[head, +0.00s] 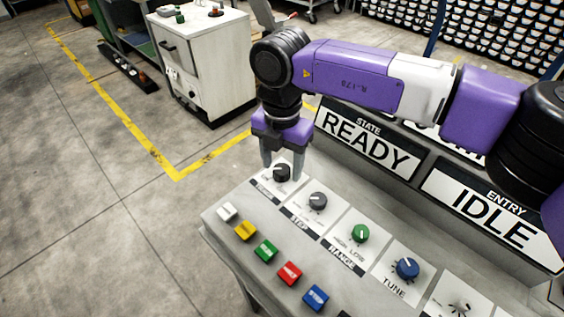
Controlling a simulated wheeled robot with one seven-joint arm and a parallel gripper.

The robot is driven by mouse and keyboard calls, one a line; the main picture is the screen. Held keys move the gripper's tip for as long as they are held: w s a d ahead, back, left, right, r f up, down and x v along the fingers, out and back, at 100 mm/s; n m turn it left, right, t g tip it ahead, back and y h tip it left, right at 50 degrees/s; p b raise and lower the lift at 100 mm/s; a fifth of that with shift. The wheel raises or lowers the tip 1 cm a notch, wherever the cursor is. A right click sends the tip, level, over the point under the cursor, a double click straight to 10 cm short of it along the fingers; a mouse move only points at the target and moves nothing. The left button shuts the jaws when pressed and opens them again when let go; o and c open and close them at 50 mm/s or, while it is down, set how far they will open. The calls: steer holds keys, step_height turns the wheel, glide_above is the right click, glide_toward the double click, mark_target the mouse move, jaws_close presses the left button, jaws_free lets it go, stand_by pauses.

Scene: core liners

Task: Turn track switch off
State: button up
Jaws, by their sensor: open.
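A console (216,222) carries a row of rotary knobs on pale plates. The leftmost knob, a black one (282,173), sits on a plate whose label is too small and tilted to read surely; it may be the track switch. My gripper (283,163) points down directly over this knob. Its two grey fingers are apart, one to each side of the knob's top. I cannot tell whether they touch it. The knob's pointer and its setting are hidden or too small to read.
To the right are a grey knob (318,201) labelled STEP, a green knob (361,233) labelled RANGE and a blue knob (407,268) labelled TUNE. Several coloured buttons line the front, including a red one (289,273). Behind stand signs reading READY (367,143) and IDLE (491,221).

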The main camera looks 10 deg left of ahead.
jaws_close()
steer(key=shift+n, duration=0.4)
steer(key=n, duration=0.4)
steer(key=shift+p, duration=0.3)
steer(key=n, duration=0.9)
steer(key=shift+a, duration=0.1)
steer(key=shift+n, duration=2)
